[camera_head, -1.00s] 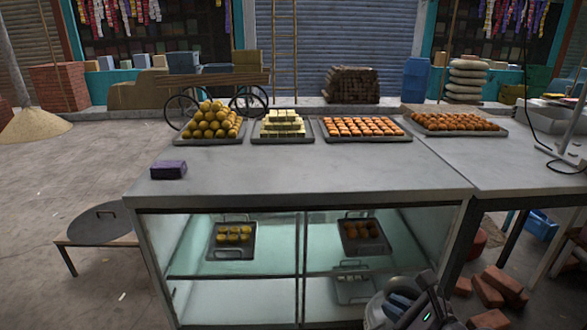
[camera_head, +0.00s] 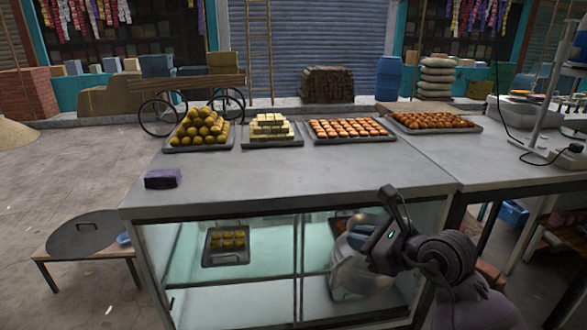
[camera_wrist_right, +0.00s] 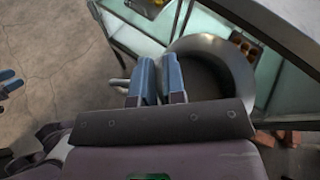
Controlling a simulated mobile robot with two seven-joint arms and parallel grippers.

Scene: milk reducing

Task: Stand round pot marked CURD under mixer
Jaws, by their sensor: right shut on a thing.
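A round silvery metal pot (camera_head: 355,270) hangs in front of the glass counter, partly covered by my right gripper (camera_head: 362,236). No CURD marking is readable. In the right wrist view, the blue fingers of that gripper (camera_wrist_right: 160,82) are shut on the pot's rim (camera_wrist_right: 245,75). The pot's dark inside shows beyond them. The mixer (camera_head: 580,45) stands on a metal post at the far right, cut by the picture's edge; what lies under it is not clear. Blue finger-like tips at the left edge of the right wrist view look like my left gripper (camera_wrist_right: 10,81).
The grey counter top (camera_head: 290,185) has bare room in front of the sweet trays (camera_head: 345,131). A purple box (camera_head: 162,179) lies at its left. A second table (camera_head: 460,160) adjoins on the right, with a black cable (camera_head: 515,135). A low stool (camera_head: 75,250) stands left.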

